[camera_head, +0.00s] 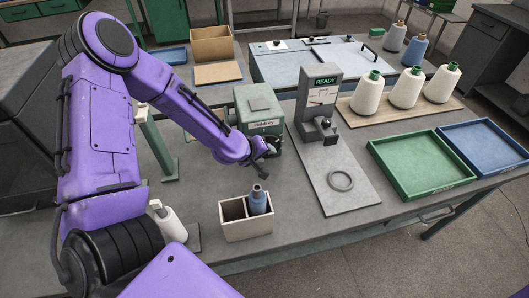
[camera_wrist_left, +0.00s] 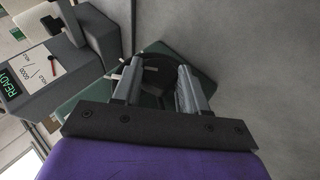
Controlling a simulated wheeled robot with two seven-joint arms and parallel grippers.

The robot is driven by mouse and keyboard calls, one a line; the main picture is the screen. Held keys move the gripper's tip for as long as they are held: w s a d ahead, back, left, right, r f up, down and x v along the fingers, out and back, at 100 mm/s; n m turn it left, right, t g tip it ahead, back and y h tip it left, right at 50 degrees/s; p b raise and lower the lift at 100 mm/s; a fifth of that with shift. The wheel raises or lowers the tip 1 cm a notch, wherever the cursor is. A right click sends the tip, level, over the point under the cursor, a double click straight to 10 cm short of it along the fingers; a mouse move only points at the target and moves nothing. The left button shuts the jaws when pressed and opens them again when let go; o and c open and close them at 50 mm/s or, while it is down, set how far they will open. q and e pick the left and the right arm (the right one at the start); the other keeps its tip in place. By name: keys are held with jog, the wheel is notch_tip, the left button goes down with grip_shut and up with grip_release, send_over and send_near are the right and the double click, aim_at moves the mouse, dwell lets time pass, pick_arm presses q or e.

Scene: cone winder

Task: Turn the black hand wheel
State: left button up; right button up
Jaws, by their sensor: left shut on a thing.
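The black hand wheel (camera_wrist_left: 156,78) shows in the left wrist view as a dark round part on the green machine box (camera_wrist_left: 208,88). My left gripper (camera_wrist_left: 160,88) has one finger on each side of part of the wheel and is shut on it. In the head view my left gripper (camera_head: 268,148) is at the front right side of the green box (camera_head: 258,110). There the arm and gripper largely hide the wheel. My right gripper is in neither view.
A grey gauge post (camera_head: 318,98) reading READY stands just right, on a plate with a ring (camera_head: 341,181). A divided box (camera_head: 233,231) holding a blue-grey bottle (camera_head: 258,201) stands in front. Green (camera_head: 376,164) and blue trays and white cones are farther right.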

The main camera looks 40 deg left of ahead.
pick_arm(q)
jog(key=shift+s+a+f+n+t+h+b, duration=0.1)
jog(key=shift+f+n+t+h+b, duration=0.1)
jog(key=shift+t+h+b, duration=0.25)
jog(key=shift+a+f+n+t+h+b, duration=0.1)
jog(key=shift+n+t+h+b, duration=0.15)
jog(key=shift+t+b, duration=0.4)
jog(key=shift+s+n+t+h, duration=0.1)
jog(key=shift+n+t+h, duration=0.15)
jog(key=shift+t+h, duration=0.6)
jog(key=shift+f+t+h+b, duration=0.3)
jog(key=shift+t+b, duration=0.25)
jog(key=shift+t, duration=0.3)
jog(key=shift+s+a+f+n+t+h+b, duration=0.1)
jog(key=shift+f+n+t+h+b, duration=0.35)
jog(key=shift+t+b, duration=0.5)
jog(key=shift+r+n+t+b, duration=0.2)
jog(key=shift+n+t+b, duration=0.2)
jog(key=shift+b, duration=0.5)
jog(key=shift+r+t, duration=0.1)
jog(key=shift+t, duration=0.15)
jog(key=shift+r, duration=0.1)
jog(key=o, duration=1.1)
jog(key=shift+c, duration=0.2)
